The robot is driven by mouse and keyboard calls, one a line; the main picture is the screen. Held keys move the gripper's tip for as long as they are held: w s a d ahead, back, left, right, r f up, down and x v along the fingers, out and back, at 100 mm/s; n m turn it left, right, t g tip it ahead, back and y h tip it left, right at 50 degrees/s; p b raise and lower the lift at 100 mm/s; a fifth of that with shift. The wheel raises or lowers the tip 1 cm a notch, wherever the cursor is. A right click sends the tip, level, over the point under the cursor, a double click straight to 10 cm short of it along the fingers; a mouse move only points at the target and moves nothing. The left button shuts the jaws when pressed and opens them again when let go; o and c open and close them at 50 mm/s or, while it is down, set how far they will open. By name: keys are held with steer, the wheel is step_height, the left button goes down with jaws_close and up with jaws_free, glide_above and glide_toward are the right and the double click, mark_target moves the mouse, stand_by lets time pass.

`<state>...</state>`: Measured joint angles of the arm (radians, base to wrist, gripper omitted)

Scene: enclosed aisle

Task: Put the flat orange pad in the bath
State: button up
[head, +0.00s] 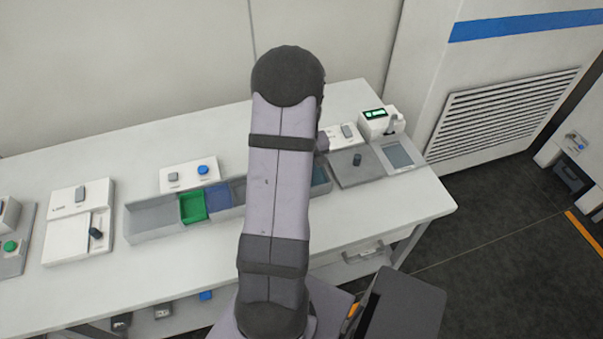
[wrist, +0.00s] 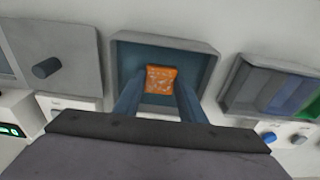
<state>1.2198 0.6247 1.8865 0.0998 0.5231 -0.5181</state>
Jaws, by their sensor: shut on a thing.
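My gripper (wrist: 160,88) is shut on the flat orange pad (wrist: 160,75), which sits between the fingertips in the wrist view. The pad has pale speckles on its face. Behind the pad is the bath (wrist: 168,40), a grey-rimmed rectangular tray with a teal inside. The pad appears within the bath's outline; I cannot tell whether it touches the bottom. In the head view only a teal strip of the bath (head: 320,177) shows to the right of my arm. My arm hides the pad and gripper there.
A long divided tray (head: 150,220) with green and blue sections lies left of my arm. A grey panel with a dark knob (head: 357,159) and a white device with a green display (head: 375,114) are to the right. The white bench's front strip (head: 170,268) is clear.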

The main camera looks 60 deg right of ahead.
steer(key=shift+f, duration=0.8)
steer(key=shift+f, duration=0.2)
steer(key=o, duration=1)
steer(key=shift+r, duration=0.1)
steer(key=r, duration=0.4)
steer(key=r+b, duration=0.1)
steer(key=r, duration=0.3)
steer(key=s+a+r, duration=0.1)
steer(key=r, duration=0.3)
steer(key=shift+r, duration=0.1)
